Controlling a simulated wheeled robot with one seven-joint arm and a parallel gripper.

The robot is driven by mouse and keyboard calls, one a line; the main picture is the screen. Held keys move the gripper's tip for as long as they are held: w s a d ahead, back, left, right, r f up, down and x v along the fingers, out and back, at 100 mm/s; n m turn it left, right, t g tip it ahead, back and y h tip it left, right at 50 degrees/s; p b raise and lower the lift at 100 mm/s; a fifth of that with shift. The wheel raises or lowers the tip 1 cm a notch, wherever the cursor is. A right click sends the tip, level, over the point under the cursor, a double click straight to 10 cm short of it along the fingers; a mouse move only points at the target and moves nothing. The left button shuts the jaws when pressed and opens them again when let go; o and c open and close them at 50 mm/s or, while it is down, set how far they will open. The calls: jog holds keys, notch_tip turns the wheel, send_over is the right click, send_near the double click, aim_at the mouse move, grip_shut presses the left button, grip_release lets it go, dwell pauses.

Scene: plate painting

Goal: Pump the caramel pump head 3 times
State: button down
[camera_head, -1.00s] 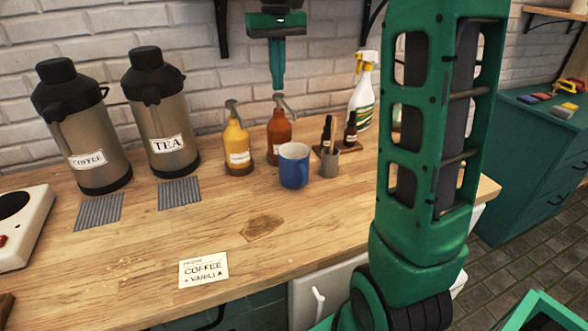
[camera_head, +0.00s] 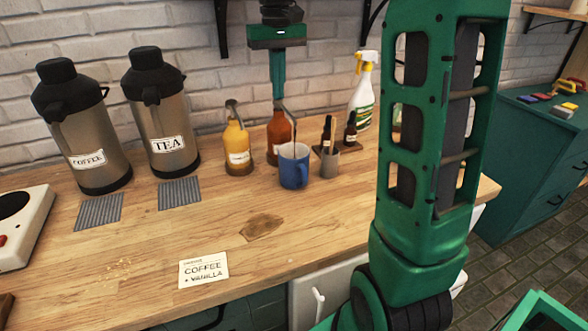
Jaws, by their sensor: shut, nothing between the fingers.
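The amber-brown pump bottle (camera_head: 279,138), which I take to be the caramel, stands upright on the wooden counter; its label is too small to read. My gripper (camera_head: 278,98) is shut and empty, pointing straight down onto the top of this bottle. Its fingertips appear to touch the pump head, which sits low and is mostly hidden behind them. A thin dark strand (camera_head: 292,138) runs from near the pump down toward the blue mug (camera_head: 296,172), which stands just in front and to the right of the bottle.
A yellow pump bottle (camera_head: 237,145) stands close on the left. A grey cup (camera_head: 330,163), small dark bottles (camera_head: 350,133) and a spray bottle (camera_head: 363,95) are on the right. Coffee (camera_head: 85,140) and tea (camera_head: 160,115) dispensers stand at left. The counter front is mostly clear, with an order card (camera_head: 203,269).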

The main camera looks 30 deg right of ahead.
dwell(0.3)
jog(key=shift+r, duration=1.15)
jog(key=shift+f, duration=0.3)
jog(key=shift+f, duration=0.95)
jog(key=shift+r, duration=1.25)
notch_tip(320, 180, up, 6)
dwell(0.4)
